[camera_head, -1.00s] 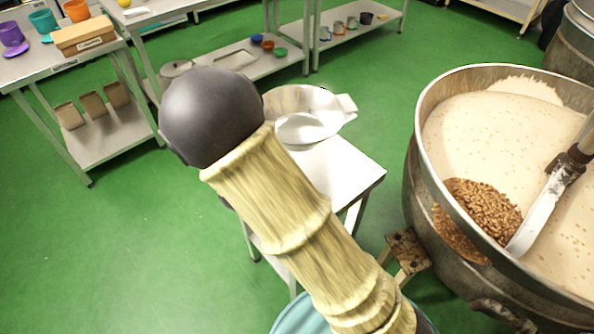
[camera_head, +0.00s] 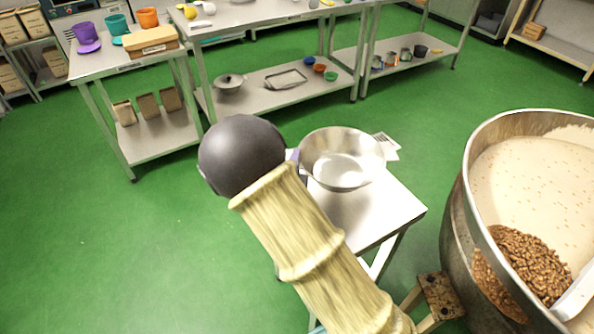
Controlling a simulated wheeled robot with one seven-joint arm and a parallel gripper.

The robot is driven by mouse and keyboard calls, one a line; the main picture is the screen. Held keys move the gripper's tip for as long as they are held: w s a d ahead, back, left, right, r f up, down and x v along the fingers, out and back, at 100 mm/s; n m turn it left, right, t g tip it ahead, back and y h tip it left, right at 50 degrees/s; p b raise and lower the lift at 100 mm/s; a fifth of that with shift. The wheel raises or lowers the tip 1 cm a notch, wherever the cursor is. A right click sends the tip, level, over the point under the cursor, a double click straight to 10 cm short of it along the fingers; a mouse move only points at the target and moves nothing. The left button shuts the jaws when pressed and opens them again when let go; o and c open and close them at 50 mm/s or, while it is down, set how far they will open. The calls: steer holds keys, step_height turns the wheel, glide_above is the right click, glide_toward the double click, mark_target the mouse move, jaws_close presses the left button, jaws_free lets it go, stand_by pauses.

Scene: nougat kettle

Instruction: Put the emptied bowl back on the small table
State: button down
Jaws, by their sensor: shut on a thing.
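The metal bowl (camera_head: 340,165) is upright and empty, at the back part of the small white table (camera_head: 385,212). I cannot tell whether its base touches the top or hangs slightly above it. My arm, with a dark round wrist, comes up from the bottom to the left of the bowl. My gripper (camera_head: 294,156) is mostly hidden behind that wrist; only a small bit shows at the bowl's left rim, where it is shut on the bowl. The wrist also hides the table's left part.
The large kettle (camera_head: 457,230) with pale nougat and a heap of nuts (camera_head: 525,262) stands close on the right. Workbenches (camera_head: 160,62) with cups and boxes line the back. Green floor is free at left.

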steer(key=shift+f, duration=2)
steer(key=shift+f, duration=0.1)
steer(key=c, duration=1.5)
jaws_free()
steer(key=shift+c, duration=0.2)
steer(key=s+a+b, duration=0.1)
steer(key=s+b, duration=0.1)
steer(key=s, duration=1)
steer(key=shift+a, duration=0.15)
